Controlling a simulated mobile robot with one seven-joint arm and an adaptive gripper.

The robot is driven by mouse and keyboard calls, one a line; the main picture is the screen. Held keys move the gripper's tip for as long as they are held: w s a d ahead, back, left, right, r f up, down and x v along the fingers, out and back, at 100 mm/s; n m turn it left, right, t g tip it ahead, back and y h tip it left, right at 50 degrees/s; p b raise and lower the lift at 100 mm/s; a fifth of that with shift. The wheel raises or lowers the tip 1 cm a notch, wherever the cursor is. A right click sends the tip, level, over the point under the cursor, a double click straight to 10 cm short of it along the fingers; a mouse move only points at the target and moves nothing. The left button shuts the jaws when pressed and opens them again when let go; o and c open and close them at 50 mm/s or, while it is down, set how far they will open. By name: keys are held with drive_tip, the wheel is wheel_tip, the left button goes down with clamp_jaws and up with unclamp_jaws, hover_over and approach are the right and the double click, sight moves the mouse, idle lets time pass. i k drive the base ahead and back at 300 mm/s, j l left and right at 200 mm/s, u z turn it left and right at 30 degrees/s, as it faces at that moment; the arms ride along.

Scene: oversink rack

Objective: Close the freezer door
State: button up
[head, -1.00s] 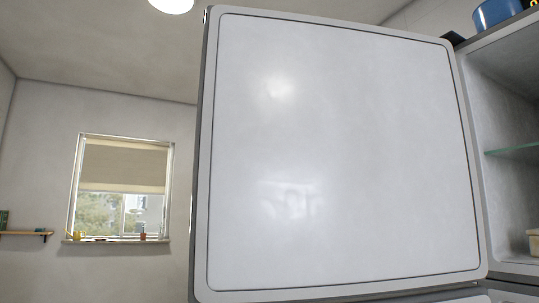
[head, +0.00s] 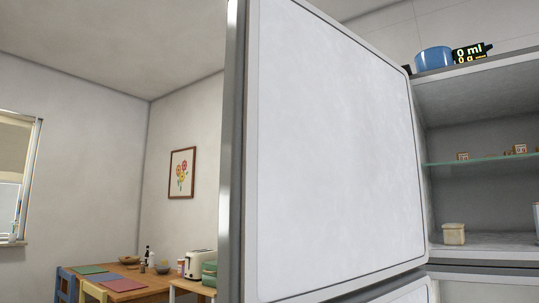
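The freezer door (head: 335,150) stands open in the head view, its pale inner panel facing me and filling the middle of the picture. Its hinge side is at the right, against the freezer compartment (head: 475,105). Its free edge (head: 235,150) is at the left, close to me. The compartment is open to view, with a glass shelf (head: 480,160) across it. My gripper is not in view.
Small boxes (head: 520,149) sit on the glass shelf and a cream container (head: 453,234) below it. A blue pot (head: 433,58) stands on top. Behind the door at left are a dining table (head: 125,284), chairs and a toaster (head: 200,263).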

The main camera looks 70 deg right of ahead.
sight(321, 198)
drive_tip(key=i+z, duration=0.45)
drive_tip(key=i+j+z, duration=0.2)
drive_tip(key=i+z, duration=0.4)
drive_tip(key=z, duration=0.3)
drive_tip(key=i+j+z, duration=0.1)
drive_tip(key=z, duration=0.35)
drive_tip(key=i+j+z, duration=0.15)
drive_tip(key=z, duration=0.3)
drive_tip(key=i+j+z, duration=0.15)
drive_tip(key=z, duration=0.3)
drive_tip(key=i+j+z, duration=0.1)
drive_tip(key=j+z, duration=0.2)
drive_tip(key=z, duration=0.15)
drive_tip(key=j+z, duration=0.2)
drive_tip(key=z, duration=0.25)
drive_tip(key=i+j+z, duration=0.1)
drive_tip(key=j+z, duration=0.8)
drive_tip(key=k+z, duration=0.2)
drive_tip(key=k, duration=0.6)
